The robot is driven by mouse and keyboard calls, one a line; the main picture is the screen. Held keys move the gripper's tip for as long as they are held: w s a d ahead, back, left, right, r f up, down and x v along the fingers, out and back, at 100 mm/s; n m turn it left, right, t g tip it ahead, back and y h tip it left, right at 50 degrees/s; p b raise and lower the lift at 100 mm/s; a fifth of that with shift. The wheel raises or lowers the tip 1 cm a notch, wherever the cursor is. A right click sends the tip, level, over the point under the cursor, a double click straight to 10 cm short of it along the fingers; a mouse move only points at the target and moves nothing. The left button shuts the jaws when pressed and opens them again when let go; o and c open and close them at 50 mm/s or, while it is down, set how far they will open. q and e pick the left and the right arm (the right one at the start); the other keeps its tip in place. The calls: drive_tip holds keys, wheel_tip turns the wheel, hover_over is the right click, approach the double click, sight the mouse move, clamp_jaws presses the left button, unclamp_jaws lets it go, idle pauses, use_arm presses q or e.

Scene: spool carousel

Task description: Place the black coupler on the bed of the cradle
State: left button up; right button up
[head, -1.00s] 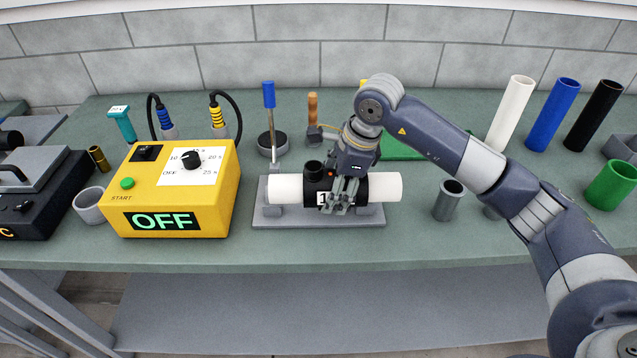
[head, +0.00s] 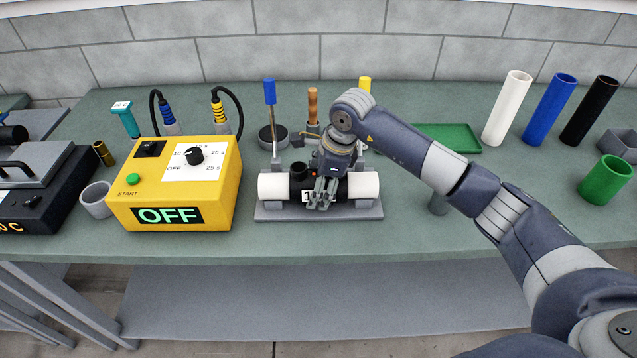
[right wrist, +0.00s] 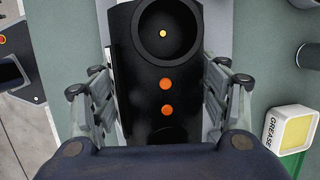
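The black coupler (head: 298,186) has white pipe ends (head: 364,186) sticking out at both sides. It lies level in the supports of the grey cradle (head: 272,214), appearing to rest there. My right gripper (head: 322,192) reaches down over the coupler, covering part of its middle and number label. In the right wrist view the coupler (right wrist: 165,65) runs between the two fingers (right wrist: 160,110), with a round socket and two orange dots on top. My left gripper is not in view.
A yellow control box (head: 175,190) reading OFF stands left of the cradle. Blue-handled and wooden-handled tools (head: 312,105) stand behind it. A green tray (head: 447,138) and white, blue and black pipes (head: 508,108) are at the right. A green cup (head: 606,181) stands far right.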

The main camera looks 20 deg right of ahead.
drive_tip(key=shift+o, duration=1.3)
drive_tip(key=shift+r, duration=0.1)
drive_tip(key=b+v, duration=0.2)
drive_tip(key=v, duration=1)
